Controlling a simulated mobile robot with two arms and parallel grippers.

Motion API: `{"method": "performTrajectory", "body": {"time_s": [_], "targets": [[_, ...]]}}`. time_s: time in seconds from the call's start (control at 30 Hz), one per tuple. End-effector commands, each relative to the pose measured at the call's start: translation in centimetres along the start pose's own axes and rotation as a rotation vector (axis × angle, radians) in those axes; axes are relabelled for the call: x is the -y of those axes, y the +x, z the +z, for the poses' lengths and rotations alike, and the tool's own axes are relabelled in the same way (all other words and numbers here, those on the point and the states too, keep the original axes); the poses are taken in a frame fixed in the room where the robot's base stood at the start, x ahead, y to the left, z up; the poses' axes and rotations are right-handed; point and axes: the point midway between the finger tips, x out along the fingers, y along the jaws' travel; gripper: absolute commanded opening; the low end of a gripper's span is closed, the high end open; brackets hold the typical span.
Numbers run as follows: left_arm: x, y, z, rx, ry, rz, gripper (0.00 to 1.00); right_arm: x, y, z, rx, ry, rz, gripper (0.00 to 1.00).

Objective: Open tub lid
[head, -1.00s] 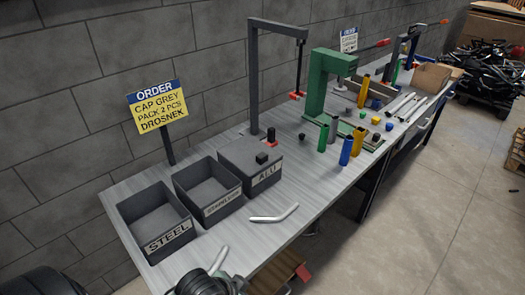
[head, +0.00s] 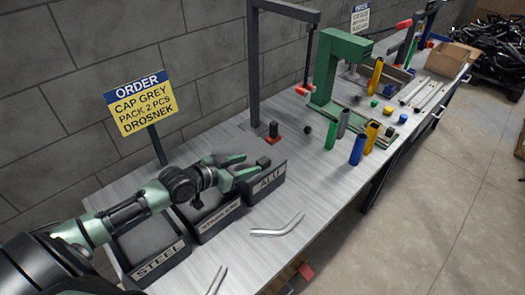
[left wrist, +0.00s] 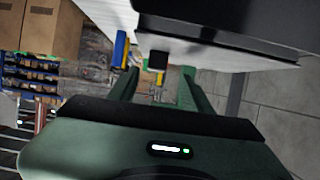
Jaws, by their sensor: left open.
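The dark ALU tub (head: 268,184) stands on the bench, with a small black block-shaped knob (head: 263,161) on its lid. The knob also shows in the left wrist view (left wrist: 158,61), beside the dark tub (left wrist: 225,28). My left gripper (head: 250,166) is open at the lid, reaching in from the left over the other tubs. In the left wrist view its two fingers (left wrist: 156,85) stand apart on either side of the knob. I cannot tell whether they touch it. The gripper and fingers hide much of the lid top. My right gripper is not in view.
The STAINLESS tub (head: 217,222) and STEEL tub (head: 162,262) stand left of it, partly under my arm. An order sign (head: 141,104) rises behind. A green press (head: 335,70) and several coloured cylinders stand to the right.

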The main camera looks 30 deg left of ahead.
Motion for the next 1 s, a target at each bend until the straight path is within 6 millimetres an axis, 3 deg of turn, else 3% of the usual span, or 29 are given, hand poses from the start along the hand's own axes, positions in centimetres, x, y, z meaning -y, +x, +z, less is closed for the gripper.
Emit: {"method": "performTrajectory", "body": {"time_s": [0.17, 0.5, 0.9, 1.0], "targets": [[0.1, 1.8, -0.3, -0.006, -0.003, -0.002, 0.49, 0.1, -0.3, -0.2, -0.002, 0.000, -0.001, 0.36], [0.1, 6.7, -0.2, -0.003, -0.002, -0.002, 0.49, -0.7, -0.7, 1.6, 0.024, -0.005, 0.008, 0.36], [0.0, 7.7, 0.0, -0.001, 0.000, 0.000, 0.49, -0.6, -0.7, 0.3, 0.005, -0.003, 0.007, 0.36], [0.0, 7.7, 0.0, -0.001, 0.000, 0.000, 0.24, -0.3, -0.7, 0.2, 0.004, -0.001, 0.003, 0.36]]}}
